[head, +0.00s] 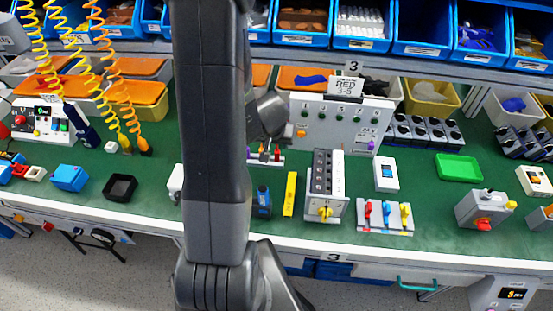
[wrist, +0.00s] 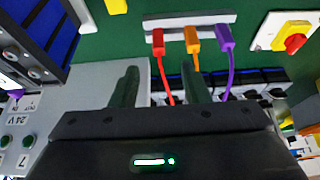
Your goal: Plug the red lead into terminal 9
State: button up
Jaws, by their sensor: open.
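The red lead (wrist: 158,42) has its plug standing in a light grey rack (wrist: 205,20) at the top of the wrist view, left of an orange and a purple lead. Its red cable runs down between my fingers. My gripper (wrist: 158,76) is open and empty, its fingertips short of the red plug and apart from it.
A sign reading RED (head: 347,88) stands on the panel. An orange plug (head: 300,133) and a purple plug (head: 371,145) sit at the panel. A tall switch block (head: 325,185) and a yellow bar (head: 290,194) stand nearby. Green bench shows between things.

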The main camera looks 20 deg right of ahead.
aim_at(277, 152)
jog(key=b+x, duration=0.5)
jog(key=x, duration=0.5)
jog(key=shift+d+r+b, duration=0.1)
jog(key=shift+d+b, duration=0.05)
jog(key=shift+b, duration=0.25)
jog(key=shift+r, duration=0.1)
grip_shut()
